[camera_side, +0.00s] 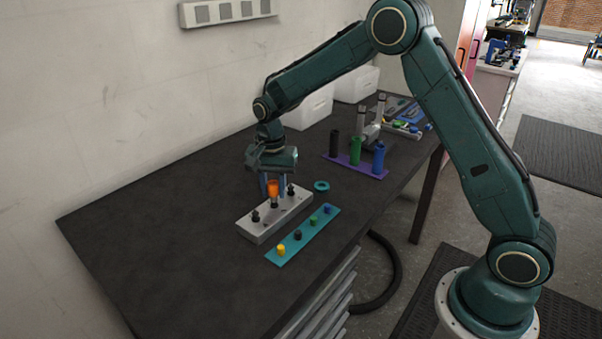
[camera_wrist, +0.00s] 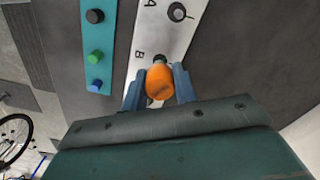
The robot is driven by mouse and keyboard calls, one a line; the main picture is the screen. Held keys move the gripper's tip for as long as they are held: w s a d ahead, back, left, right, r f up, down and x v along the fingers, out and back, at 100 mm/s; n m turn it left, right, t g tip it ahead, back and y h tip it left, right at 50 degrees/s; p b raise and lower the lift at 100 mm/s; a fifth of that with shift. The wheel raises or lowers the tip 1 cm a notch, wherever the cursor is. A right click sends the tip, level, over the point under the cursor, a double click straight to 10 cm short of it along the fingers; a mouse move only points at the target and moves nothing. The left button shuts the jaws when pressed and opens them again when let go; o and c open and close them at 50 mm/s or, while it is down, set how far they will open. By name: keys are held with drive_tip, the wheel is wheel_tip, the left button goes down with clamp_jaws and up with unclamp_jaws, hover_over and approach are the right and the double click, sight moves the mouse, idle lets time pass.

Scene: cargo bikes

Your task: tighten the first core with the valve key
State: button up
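My gripper (camera_wrist: 159,86) points down with its two blue fingers closed against the sides of the orange valve key (camera_wrist: 160,80). In the side view the key (camera_side: 273,187) is upright over the middle black valve core of the pale grey block (camera_side: 262,232). Its lower end meets or nearly meets that core; I cannot tell whether it is seated. The wrist view shows the letters A and B on the block. The core by A (camera_wrist: 176,12) stands free, and the key is by B. A third core (camera_side: 291,189) shows at the block's far end.
A teal strip (camera_side: 291,246) with yellow, black, green and blue caps lies beside the block. A teal ring (camera_side: 321,186) lies near its far end. A purple stand (camera_side: 361,168) with black, green and blue cylinders is farther back. The table's left side is clear.

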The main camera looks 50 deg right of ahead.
drive_tip(key=c, duration=0.3)
drive_tip(key=shift+c, duration=0.2)
drive_tip(key=shift+m, duration=0.3)
drive_tip(key=m, duration=0.5)
drive_tip(key=shift+m, duration=0.3)
drive_tip(key=m, duration=0.5)
drive_tip(key=shift+m, duration=0.4)
drive_tip(key=o, duration=1.1)
